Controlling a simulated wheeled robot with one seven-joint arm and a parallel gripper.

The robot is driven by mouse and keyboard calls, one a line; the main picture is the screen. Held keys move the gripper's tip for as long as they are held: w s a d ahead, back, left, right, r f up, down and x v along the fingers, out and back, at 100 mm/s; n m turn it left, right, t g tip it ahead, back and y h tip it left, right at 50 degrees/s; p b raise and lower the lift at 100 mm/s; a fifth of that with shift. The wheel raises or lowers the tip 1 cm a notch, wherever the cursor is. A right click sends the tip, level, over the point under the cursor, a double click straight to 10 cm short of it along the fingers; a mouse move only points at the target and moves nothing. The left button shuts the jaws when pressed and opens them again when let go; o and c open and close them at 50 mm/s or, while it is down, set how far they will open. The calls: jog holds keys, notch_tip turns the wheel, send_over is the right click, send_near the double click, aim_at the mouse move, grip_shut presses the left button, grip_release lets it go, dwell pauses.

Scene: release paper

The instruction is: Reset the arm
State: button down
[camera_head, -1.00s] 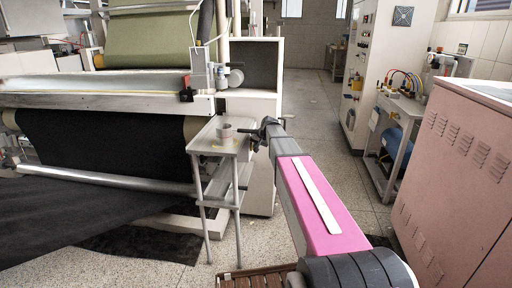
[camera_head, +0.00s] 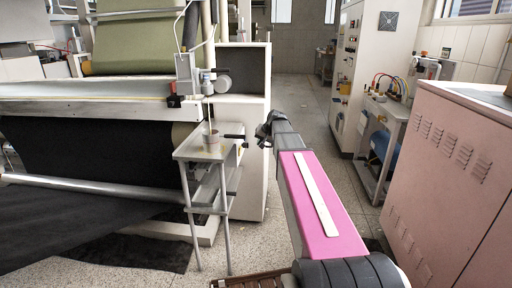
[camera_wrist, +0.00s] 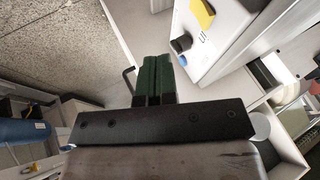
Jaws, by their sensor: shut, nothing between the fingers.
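My arm, with a pink link, reaches forward from the bottom right of the head view. My gripper (camera_head: 262,131) is at its far end, just right of the small grey side table (camera_head: 188,152) and in front of the white machine cabinet. In the wrist view the two dark green fingers of my gripper (camera_wrist: 154,60) are side by side and shut, with nothing between them.
A large machine with black fabric (camera_head: 90,150) and a green roll (camera_head: 138,45) fills the left. A pink cabinet (camera_head: 450,180) stands at the right. A cart with a blue cylinder (camera_head: 381,146) is behind it. The aisle floor (camera_head: 300,100) between is clear.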

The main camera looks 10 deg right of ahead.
jog(key=shift+s+d+r, duration=0.15)
jog(key=shift+s+r, duration=0.05)
jog(key=shift+r, duration=0.15)
jog(key=s+a+f+n+g+h, duration=0.1)
jog(key=s+a+f+g+h, duration=0.1)
jog(key=s+f, duration=0.9)
jog(key=s+a+f+n+g+h, duration=0.1)
jog(key=s+a+f+g, duration=0.1)
jog(key=s+f, duration=1)
jog(key=s+g, duration=0.1)
jog(key=s, duration=0.7)
jog(key=shift+a+g+h, duration=0.35)
jog(key=shift+g+h, duration=0.05)
